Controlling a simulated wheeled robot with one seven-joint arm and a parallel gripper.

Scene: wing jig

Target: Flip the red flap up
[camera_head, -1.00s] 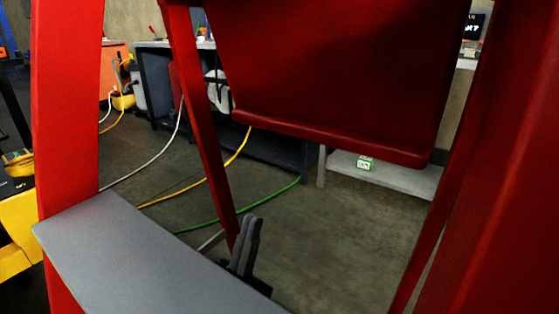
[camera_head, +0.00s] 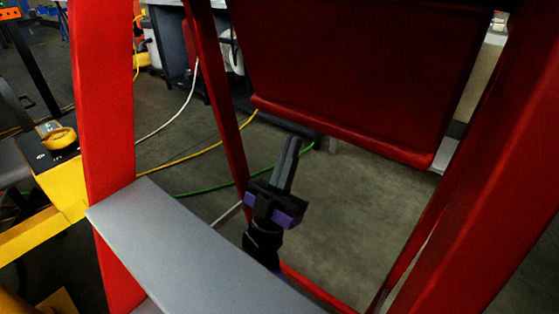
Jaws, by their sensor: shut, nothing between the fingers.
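The red flap (camera_head: 355,75) is a broad dark red panel in the upper middle of the head view. It hangs down inside a red frame, with a rounded lip along its lower edge. My gripper (camera_head: 291,145) is below the left part of that lip, pointing up, with its fingers together and nothing between them. A small gap shows between the fingertips and the lip in the picture; I cannot tell the depth between them. The lower part of my arm is hidden behind the grey shelf.
A grey shelf (camera_head: 190,250) crosses the lower left in front of my arm. Red posts stand at the left (camera_head: 103,150) and right (camera_head: 500,170). Yellow and black equipment (camera_head: 60,185) is at far left. Cables run over the floor behind. The space below the flap is open.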

